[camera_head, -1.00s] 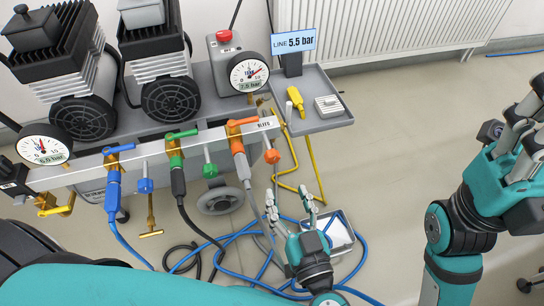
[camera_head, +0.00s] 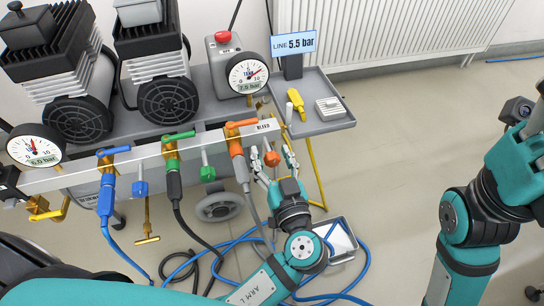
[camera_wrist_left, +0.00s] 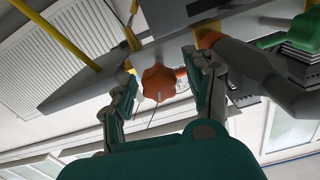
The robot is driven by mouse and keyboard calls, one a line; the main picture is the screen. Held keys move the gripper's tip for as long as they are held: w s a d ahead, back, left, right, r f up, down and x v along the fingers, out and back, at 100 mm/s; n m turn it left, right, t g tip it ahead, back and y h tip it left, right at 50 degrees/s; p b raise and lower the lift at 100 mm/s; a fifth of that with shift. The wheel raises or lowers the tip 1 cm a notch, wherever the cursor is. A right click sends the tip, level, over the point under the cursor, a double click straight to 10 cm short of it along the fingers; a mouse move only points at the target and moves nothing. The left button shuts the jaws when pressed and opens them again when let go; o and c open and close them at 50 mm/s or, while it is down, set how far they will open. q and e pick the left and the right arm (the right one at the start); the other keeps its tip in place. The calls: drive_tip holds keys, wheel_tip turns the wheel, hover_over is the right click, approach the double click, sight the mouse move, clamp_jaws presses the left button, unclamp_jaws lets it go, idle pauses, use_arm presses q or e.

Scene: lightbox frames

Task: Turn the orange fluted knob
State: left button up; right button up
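The orange fluted knob (camera_head: 272,159) sticks out below the right end of the silver manifold bar (camera_head: 222,138). My left gripper (camera_head: 272,160) is open, with its fingers on either side of the knob. In the left wrist view the orange knob (camera_wrist_left: 158,82) sits between the two spread fingers of my left gripper (camera_wrist_left: 160,90), with gaps at both sides. Whether a finger touches it I cannot tell. The right arm (camera_head: 510,170) stands at the right edge; its gripper is out of frame.
A blue knob (camera_head: 140,188) and a green knob (camera_head: 208,173) hang along the same bar. Hoses run from the blue, green and orange valves. A dark hose fitting (camera_wrist_left: 245,65) is close to the right finger in the wrist view. A grey tray (camera_head: 318,105) stands behind right.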

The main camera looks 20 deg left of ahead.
use_arm(q)
clamp_jaws()
